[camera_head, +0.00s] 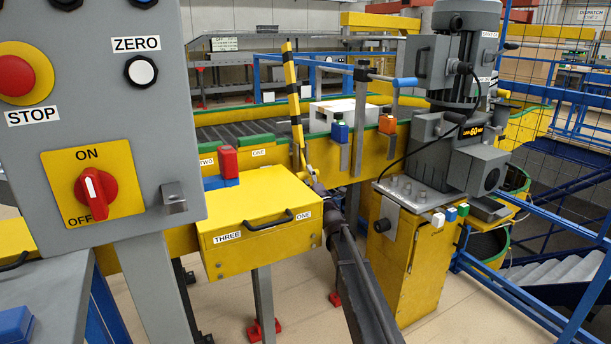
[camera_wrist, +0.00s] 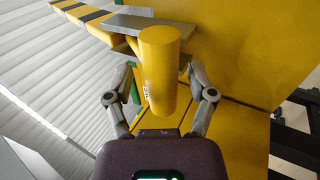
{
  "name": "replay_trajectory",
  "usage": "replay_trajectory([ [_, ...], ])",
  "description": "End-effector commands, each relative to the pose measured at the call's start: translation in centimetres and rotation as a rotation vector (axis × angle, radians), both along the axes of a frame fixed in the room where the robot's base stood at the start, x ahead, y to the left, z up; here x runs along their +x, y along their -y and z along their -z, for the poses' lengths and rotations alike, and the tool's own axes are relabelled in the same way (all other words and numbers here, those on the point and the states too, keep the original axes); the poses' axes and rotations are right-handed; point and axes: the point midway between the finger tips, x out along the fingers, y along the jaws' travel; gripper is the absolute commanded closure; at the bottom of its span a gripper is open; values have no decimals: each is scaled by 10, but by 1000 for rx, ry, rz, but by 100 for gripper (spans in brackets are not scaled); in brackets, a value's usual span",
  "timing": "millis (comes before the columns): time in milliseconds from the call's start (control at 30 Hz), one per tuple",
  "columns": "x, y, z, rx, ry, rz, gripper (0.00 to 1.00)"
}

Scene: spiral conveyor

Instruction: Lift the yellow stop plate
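A yellow-and-black striped bar (camera_head: 293,95) stands nearly upright beside the conveyor in the head view; it looks like the stop plate. In the wrist view a striped length (camera_wrist: 92,14) runs to the upper left from a grey metal plate (camera_wrist: 150,26). A yellow cylinder (camera_wrist: 158,75), like a handle, points toward the wrist camera. My gripper (camera_wrist: 158,82) is open, one finger on each side of the cylinder, with visible gaps. In the head view my gripper (camera_head: 316,184) is small and partly hidden near the bar's lower end.
A yellow box (camera_head: 250,245) with a black handle is just left of my gripper. A yellow cabinet (camera_head: 425,265) with a grey motor (camera_head: 465,60) stands to the right. A white box (camera_head: 340,112) sits on the conveyor behind. A grey control panel (camera_head: 150,190) fills the left foreground.

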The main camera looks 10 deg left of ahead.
Motion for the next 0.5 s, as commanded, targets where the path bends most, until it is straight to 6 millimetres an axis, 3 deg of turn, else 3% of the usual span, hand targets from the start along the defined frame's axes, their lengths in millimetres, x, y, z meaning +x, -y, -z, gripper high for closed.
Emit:
replay_trajectory([
  [33, 0, 1, 0, 1, -2, 1, 54],
  [200, 0, 9, 4, 10, -36, 17, 100],
  [367, 0, 29, 14, 39, -126, 59, 100],
  [500, -2, 59, 30, 87, -253, 116, 100],
])
